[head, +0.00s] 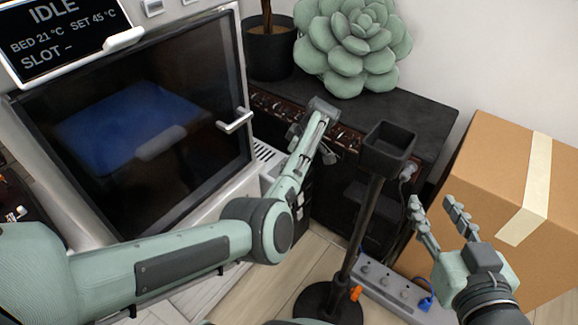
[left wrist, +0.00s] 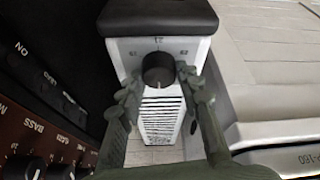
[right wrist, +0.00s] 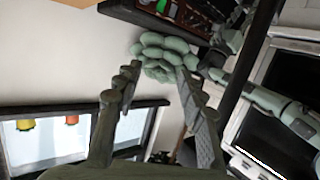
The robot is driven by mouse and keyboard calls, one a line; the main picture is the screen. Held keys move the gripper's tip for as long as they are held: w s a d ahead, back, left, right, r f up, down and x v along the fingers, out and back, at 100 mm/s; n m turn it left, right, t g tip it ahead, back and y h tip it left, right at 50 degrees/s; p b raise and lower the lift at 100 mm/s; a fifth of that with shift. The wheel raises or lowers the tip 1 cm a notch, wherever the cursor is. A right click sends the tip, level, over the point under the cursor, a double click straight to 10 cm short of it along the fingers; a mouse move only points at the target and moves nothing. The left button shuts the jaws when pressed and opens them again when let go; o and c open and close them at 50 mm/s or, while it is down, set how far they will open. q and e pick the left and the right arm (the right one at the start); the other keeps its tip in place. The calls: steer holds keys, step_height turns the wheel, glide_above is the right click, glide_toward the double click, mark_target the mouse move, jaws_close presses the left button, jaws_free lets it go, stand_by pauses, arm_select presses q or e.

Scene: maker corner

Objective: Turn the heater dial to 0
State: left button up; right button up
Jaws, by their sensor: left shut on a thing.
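The heater dial (left wrist: 158,70) is a round black knob on the white heater (left wrist: 197,60), under its black top. Small printed numbers sit around the dial; the one above it looks like 21. A pale mark shows near the dial's lower edge, but its exact setting is hard to read. My left gripper (left wrist: 158,80) is shut on the dial, one finger on each side. In the head view my left gripper (head: 313,130) reaches down beside the amplifier, and the dial cannot be made out there. My right gripper (head: 431,202) is open and empty.
The amplifier (head: 425,105) with its knob panel stands beside the heater. The printer (head: 245,60) with a glass door is on the other side. A black stand (head: 370,200), a power strip (head: 395,290) and a cardboard box (head: 500,180) are near my right gripper.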

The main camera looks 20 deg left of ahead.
arm_select(q)
steer(key=shift+a, duration=0.1)
stand_by(0.4)
steer(key=o, duration=1.2)
steer(key=shift+c, duration=0.2)
steer(key=v, duration=1.2)
